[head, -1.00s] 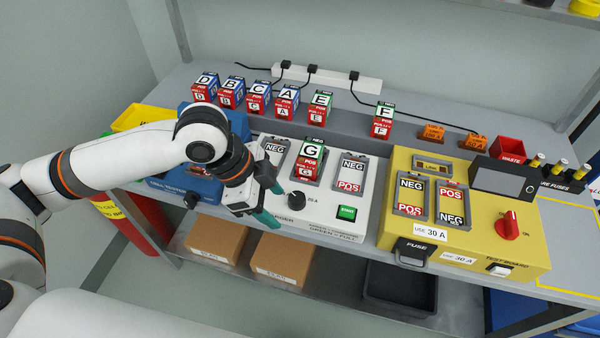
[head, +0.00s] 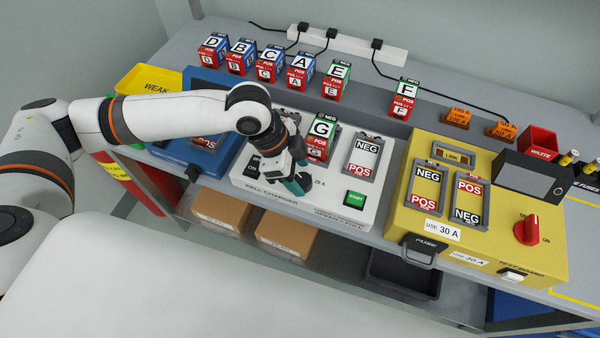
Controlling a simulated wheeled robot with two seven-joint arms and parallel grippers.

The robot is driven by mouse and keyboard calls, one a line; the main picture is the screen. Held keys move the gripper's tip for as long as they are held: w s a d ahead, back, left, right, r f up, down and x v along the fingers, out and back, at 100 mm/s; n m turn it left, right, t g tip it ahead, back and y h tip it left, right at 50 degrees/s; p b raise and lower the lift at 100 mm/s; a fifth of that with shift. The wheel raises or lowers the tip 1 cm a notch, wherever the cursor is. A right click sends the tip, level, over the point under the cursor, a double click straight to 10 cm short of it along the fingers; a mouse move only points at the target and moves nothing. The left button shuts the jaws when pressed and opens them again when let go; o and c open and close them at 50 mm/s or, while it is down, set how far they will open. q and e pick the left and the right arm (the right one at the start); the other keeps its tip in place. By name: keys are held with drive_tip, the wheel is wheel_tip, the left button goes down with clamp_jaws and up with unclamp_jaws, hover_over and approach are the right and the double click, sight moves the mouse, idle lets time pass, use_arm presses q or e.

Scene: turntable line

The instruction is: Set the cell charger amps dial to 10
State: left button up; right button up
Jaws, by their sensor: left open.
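The white cell charger (head: 335,211) stands on the bench in the middle of the head view. Its black amps dial (head: 305,179) is on the front part of the top, mostly hidden by my left gripper. A small amp mark shows just right of the dial; the dial's pointer and setting cannot be read. My left gripper (head: 298,184) is open, pointing down, with its teal fingertips at the dial. Whether they touch it I cannot tell. My right gripper is not in view.
Cell G (head: 321,137) stands in a charger slot; an empty slot (head: 361,157) and the green START button (head: 355,199) are right of the dial. The yellow test board (head: 405,222) stands to the right, the blue unit (head: 200,150) to the left. Several cells line the back.

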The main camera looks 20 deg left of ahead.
use_arm(q)
drive_tip(key=shift+d+f, duration=0.25)
drive_tip(key=shift+f, duration=0.4)
drive_tip(key=shift+c, duration=1)
drive_tip(key=c, duration=0.8)
drive_tip(key=shift+r+m+g+p, duration=0.25)
drive_tip(key=shift+m+g+p, duration=0.15)
drive_tip(key=shift+m+p, duration=0.7)
drive_tip(key=shift+w+m+g+p, duration=0.15)
drive_tip(key=shift+m+g+p, duration=0.35)
drive_tip(key=shift+m+p, duration=0.65)
drive_tip(key=m, duration=0.1)
drive_tip(key=m+g+p, duration=0.1)
drive_tip(key=m, duration=0.1)
drive_tip(key=shift+w+d+f, duration=0.1)
drive_tip(key=shift+f, duration=0.1)
drive_tip(key=shift+m+g+y, duration=0.5)
drive_tip(key=shift+m+g, duration=0.2)
drive_tip(key=shift+m, duration=1.35)
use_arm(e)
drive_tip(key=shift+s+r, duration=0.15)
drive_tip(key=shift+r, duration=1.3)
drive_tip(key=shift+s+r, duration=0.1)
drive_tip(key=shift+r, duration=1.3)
